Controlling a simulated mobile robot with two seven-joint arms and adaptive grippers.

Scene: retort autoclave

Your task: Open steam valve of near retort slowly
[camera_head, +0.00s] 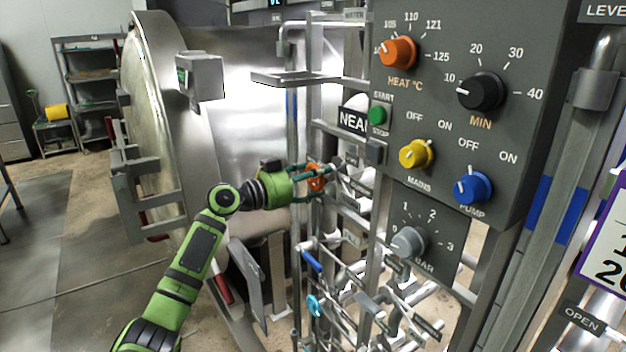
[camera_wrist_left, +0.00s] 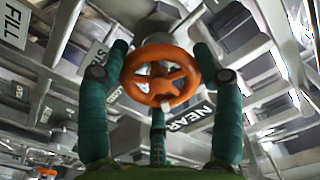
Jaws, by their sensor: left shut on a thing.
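The orange steam valve handwheel (camera_head: 316,177) sits on the pipework left of the grey control panel. In the left wrist view the same orange handwheel (camera_wrist_left: 160,76) shows its rim and spokes, with a partly covered label behind it. My left gripper (camera_head: 312,179) reaches it from the left, its dark green fingers around the wheel. In the left wrist view the left gripper (camera_wrist_left: 160,75) has fingers at both sides of the rim and a third below. A "NEAR" sign (camera_head: 353,120) stands above the wheel. My right gripper is not in view.
The control panel (camera_head: 450,110) with several knobs stands close on the right. Pipes with a blue lever (camera_head: 312,262) and a light-blue handwheel (camera_head: 313,305) lie below. The large round retort door (camera_head: 150,130) stands open at left.

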